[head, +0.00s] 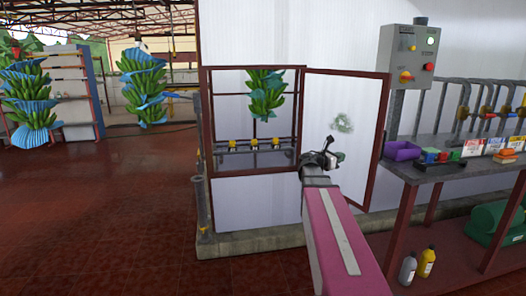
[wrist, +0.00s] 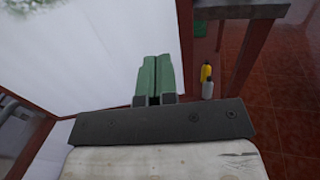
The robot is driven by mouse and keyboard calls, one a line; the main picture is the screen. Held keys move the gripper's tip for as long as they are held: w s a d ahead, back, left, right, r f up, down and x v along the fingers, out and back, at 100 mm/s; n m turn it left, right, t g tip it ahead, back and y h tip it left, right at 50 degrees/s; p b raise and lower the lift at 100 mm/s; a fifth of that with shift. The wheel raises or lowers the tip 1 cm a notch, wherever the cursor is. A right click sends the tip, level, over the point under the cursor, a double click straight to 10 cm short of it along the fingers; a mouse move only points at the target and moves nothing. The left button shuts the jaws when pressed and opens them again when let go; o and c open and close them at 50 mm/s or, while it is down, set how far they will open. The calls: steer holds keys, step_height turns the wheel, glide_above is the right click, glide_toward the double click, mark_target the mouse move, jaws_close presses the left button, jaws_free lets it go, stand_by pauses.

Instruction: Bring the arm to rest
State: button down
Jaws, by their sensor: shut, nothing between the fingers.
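My gripper (head: 338,158) is held out in front of the open door (head: 345,90) of a red-framed booth, at the end of my pink arm. In the wrist view the gripper (wrist: 154,78) shows two green fingers pressed together with nothing between them. The white door panel (wrist: 100,45) fills the left of that view, with its dark red frame just behind the fingers. Whether the gripper touches the door cannot be told.
A banana bunch (head: 267,95) hangs inside the booth; other bunches (head: 143,85) hang at left. At right a workbench (head: 420,172) holds a purple tray (head: 402,150) and coloured blocks. Yellow (head: 427,262) and grey (head: 408,268) bottles stand beneath. The red tiled floor at left is clear.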

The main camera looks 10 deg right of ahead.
steer(key=s+a+f+m+g+y, duration=0.1)
steer(key=s+a+f+m+y, duration=0.3)
steer(key=f, duration=0.3)
steer(key=s+a+f+m+g+y, duration=0.1)
steer(key=s+a+f+m+y, duration=0.1)
steer(key=a+f+m, duration=0.45)
steer(key=s+a+f+m+g+y, duration=0.1)
steer(key=s+a+f+y, duration=0.15)
steer(key=f, duration=0.65)
steer(key=s+a+f+m+g+y, duration=0.1)
steer(key=s+a+f+m+y, duration=0.3)
steer(key=a, duration=0.4)
steer(key=s+a+f+m+g+y, duration=0.1)
steer(key=s+a+f+m+y, duration=0.3)
steer(key=a, duration=0.5)
step_height(320, 180, down, 2)
steer(key=shift+s+f+m+y, duration=0.1)
steer(key=shift+s+m+y, duration=0.25)
steer(key=shift+s+m, duration=0.4)
